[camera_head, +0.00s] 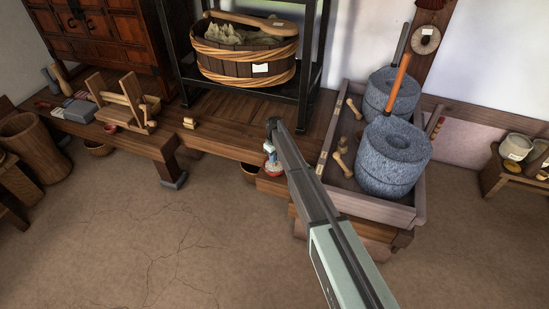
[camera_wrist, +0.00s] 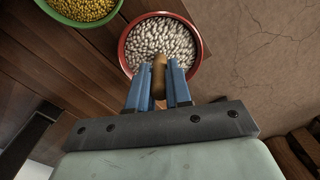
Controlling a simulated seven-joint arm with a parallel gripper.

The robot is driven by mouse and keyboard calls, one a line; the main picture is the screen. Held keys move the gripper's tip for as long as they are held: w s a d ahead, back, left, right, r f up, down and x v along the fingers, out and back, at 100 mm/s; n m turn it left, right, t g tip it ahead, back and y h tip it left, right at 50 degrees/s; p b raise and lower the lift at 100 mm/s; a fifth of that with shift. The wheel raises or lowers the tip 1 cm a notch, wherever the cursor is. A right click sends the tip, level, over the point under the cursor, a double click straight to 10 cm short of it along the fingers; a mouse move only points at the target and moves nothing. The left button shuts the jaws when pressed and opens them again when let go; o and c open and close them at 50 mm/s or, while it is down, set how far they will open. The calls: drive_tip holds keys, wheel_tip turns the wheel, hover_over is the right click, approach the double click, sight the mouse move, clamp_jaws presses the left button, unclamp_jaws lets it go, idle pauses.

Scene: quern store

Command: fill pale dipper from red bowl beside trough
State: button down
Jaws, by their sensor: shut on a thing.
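The red bowl (camera_wrist: 126,62) is in the wrist view, filled with pale, whitish beans. In the head view the red bowl (camera_head: 272,172) sits on the low wooden platform, just left of the trough (camera_head: 400,212). My gripper (camera_wrist: 159,70) is over the near part of the bowl, its blue fingers shut on a tan, rounded piece. This piece looks like the handle of the pale dipper (camera_wrist: 159,82). The dipper's scoop cannot be made out, so I cannot tell whether it holds beans. My gripper (camera_head: 269,150) is small and partly hidden by my arm in the head view.
A green bowl of yellow grain (camera_wrist: 85,10) stands beside the red bowl. Stone querns (camera_head: 393,158) and small wooden pieces lie in the trough. A banded tub (camera_head: 243,60) stands on a dark rack behind. The floor in front is clear.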

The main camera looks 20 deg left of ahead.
drive_tip(key=shift+r, duration=0.2)
drive_tip(key=shift+r, duration=3.7)
